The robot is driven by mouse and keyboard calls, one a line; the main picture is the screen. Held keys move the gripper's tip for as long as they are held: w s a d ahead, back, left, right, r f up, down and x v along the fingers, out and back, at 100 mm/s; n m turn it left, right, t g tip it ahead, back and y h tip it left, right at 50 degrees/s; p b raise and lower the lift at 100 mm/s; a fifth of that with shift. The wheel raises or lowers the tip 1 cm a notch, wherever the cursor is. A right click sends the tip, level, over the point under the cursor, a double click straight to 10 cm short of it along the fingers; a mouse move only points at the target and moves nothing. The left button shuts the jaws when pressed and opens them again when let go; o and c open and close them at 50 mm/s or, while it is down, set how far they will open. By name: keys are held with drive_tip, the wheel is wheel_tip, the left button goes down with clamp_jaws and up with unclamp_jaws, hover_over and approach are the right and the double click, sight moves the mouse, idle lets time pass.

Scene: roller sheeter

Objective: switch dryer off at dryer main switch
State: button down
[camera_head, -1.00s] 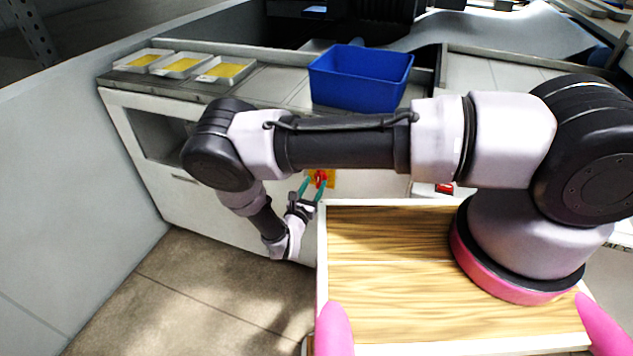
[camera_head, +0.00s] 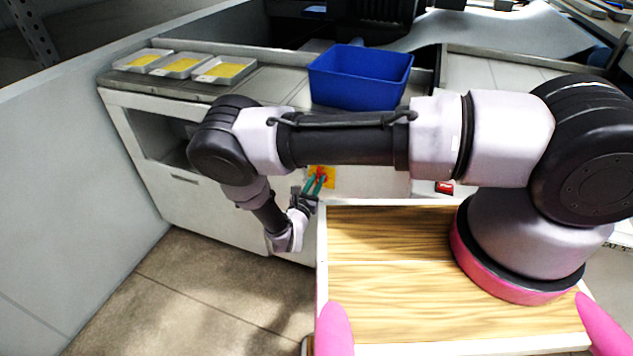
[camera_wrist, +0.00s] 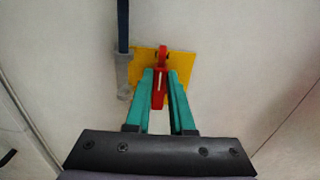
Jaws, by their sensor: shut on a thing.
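The dryer main switch is a red handle (camera_wrist: 160,88) on a yellow plate (camera_wrist: 181,66), fixed to the white cabinet front. In the wrist view the handle points up and down in the picture, with a pale line along it. My gripper (camera_wrist: 161,78) is shut on the red handle, with one green finger on each side. In the head view my gripper (camera_head: 315,182) reaches the yellow plate (camera_head: 329,172) from below. The fingers cover most of the handle there.
A grey fitting with a dark conduit (camera_wrist: 123,35) runs beside the plate. A blue bin (camera_head: 360,80) and several trays with yellow contents (camera_head: 182,66) stand on the cabinet top. Another red switch (camera_head: 444,187) sits further right. A grey wall (camera_head: 75,170) bounds the left.

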drive_tip(key=shift+w+a+f+n, duration=0.1)
drive_tip(key=shift+a+f+n, duration=0.2)
drive_tip(key=shift+n, duration=2.65)
drive_tip(key=shift+w+a+f+n, duration=0.1)
drive_tip(key=shift+a+f+n, duration=0.25)
drive_tip(key=shift+n, duration=2.55)
drive_tip(key=shift+w+a+f+n, duration=0.1)
drive_tip(key=shift+a+f+n, duration=0.2)
drive_tip(key=shift+n, duration=2.65)
drive_tip(key=c, duration=0.8)
unclamp_jaws()
drive_tip(key=shift+s, duration=0.1)
